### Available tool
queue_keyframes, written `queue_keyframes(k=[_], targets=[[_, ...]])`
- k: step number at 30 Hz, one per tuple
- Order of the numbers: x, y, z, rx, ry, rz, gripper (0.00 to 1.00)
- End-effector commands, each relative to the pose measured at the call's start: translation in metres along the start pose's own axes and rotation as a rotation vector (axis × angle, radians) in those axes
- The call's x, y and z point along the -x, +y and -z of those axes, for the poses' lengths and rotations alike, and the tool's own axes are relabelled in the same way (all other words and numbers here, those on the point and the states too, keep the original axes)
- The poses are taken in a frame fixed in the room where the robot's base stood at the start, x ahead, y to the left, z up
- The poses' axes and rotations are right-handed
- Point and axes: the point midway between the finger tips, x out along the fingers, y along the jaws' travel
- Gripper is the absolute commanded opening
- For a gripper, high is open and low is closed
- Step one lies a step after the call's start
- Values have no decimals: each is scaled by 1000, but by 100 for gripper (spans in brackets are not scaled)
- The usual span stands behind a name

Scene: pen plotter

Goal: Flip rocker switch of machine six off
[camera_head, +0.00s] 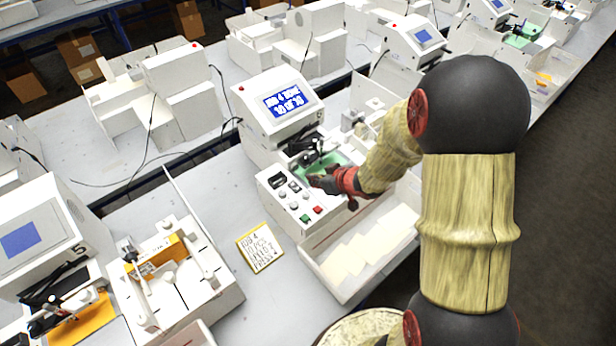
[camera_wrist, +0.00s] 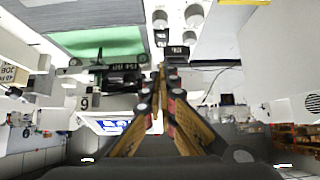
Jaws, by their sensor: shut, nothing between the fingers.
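Machine six (camera_head: 270,108) stands in the middle of the head view with its blue screen lit. A "6" label (camera_wrist: 85,102) shows in the wrist view. Its white control panel (camera_head: 272,196) carries a black rocker switch (camera_head: 277,181), which appears as a dark block in the wrist view (camera_wrist: 178,52). I cannot tell which side of the rocker is pressed. My gripper (camera_head: 316,182) is shut and empty over the right part of the panel. In the wrist view, my fingertips (camera_wrist: 167,72) point close to the rocker; contact is unclear.
Several knobs (camera_head: 294,205), a green button (camera_head: 305,218) and a red button (camera_head: 318,210) sit near the rocker. A green bed (camera_wrist: 100,42) lies beside the panel. A yellow-edged note (camera_head: 260,248) lies on the table, left of an open tray (camera_head: 320,275).

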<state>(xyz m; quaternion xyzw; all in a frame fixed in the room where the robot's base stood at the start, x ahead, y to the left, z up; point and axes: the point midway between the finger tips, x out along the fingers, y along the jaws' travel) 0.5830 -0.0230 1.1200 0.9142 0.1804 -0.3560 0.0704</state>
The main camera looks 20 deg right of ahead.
Motion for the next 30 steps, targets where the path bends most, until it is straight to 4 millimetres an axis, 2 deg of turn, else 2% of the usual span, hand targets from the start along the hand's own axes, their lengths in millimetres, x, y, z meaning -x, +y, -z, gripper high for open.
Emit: queue_keyframes(k=[15,30], targets=[[3,0,-1,1,6,0,0],[-2,2,7,1,100,-1,0]])
